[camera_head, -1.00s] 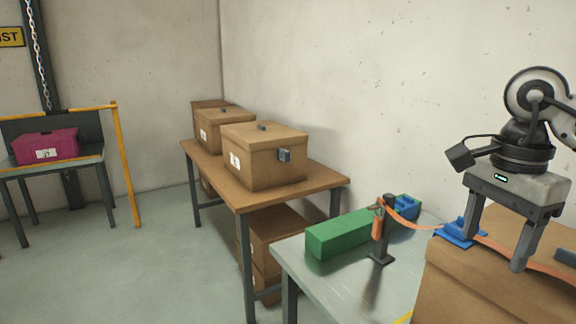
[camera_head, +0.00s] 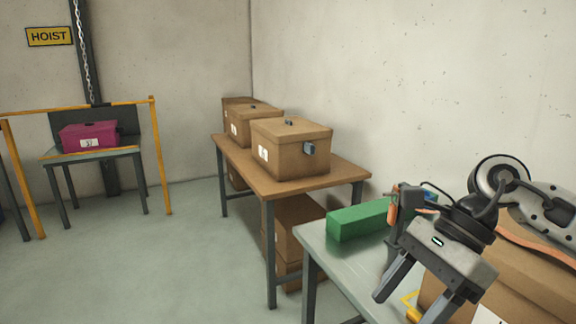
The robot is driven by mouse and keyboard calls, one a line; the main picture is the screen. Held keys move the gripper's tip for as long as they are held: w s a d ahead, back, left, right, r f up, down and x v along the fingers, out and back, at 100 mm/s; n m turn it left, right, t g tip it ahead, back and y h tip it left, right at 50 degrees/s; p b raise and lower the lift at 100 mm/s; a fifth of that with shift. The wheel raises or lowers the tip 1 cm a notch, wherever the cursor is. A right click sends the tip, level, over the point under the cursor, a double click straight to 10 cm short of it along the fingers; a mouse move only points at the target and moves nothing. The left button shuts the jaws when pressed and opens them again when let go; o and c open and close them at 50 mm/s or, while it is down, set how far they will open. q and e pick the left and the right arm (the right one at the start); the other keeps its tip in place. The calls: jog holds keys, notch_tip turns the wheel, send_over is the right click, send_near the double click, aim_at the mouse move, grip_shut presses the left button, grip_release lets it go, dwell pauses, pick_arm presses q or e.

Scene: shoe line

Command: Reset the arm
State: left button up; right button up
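My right arm comes in from the right side of the head view. Its gripper (camera_head: 405,308) is tilted, with its two fingers apart and pointing down to the left. I see nothing between the fingers. It hangs in front of the grey metal table (camera_head: 345,270) and the left side of a large cardboard box (camera_head: 530,285). An orange strap (camera_head: 535,246) runs over that box, partly hidden by my arm. My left gripper is not in view.
A green block (camera_head: 358,219) lies on the metal table behind my gripper. A wooden table (camera_head: 240,165) with cardboard boxes (camera_head: 290,150) stands beyond. A magenta box (camera_head: 90,136) sits on a stand inside a yellow frame (camera_head: 160,160). The floor at left is clear.

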jog(key=s+a+r+m+y, duration=0.1)
jog(key=a+m+y, duration=0.4)
jog(key=a+y, duration=0.2)
jog(key=s+a+r+m+y, duration=0.2)
jog(key=a+m+y, duration=0.3)
jog(key=a+y, duration=0.15)
jog(key=w+d+f+m+t+h, duration=0.3)
jog(key=f+m+t+h, duration=0.25)
jog(key=m+t, duration=0.7)
jog(key=w+d+f+m+t+h, duration=0.35)
jog(key=f+m+t, duration=0.3)
jog(key=m, duration=1.15)
jog(key=s+d+f+m+g+h, duration=0.2)
jog(key=s+f+m, duration=0.4)
jog(key=f, duration=0.3)
jog(key=s+d+f+m+g+h, duration=0.3)
jog(key=s+f+m+h, duration=0.3)
jog(key=f, duration=0.4)
jog(key=shift+s+d+f+m+g, duration=0.15)
jog(key=shift+d+f+m+g, duration=0.1)
jog(key=shift+m+g, duration=0.35)
jog(key=shift+a, duration=0.1)
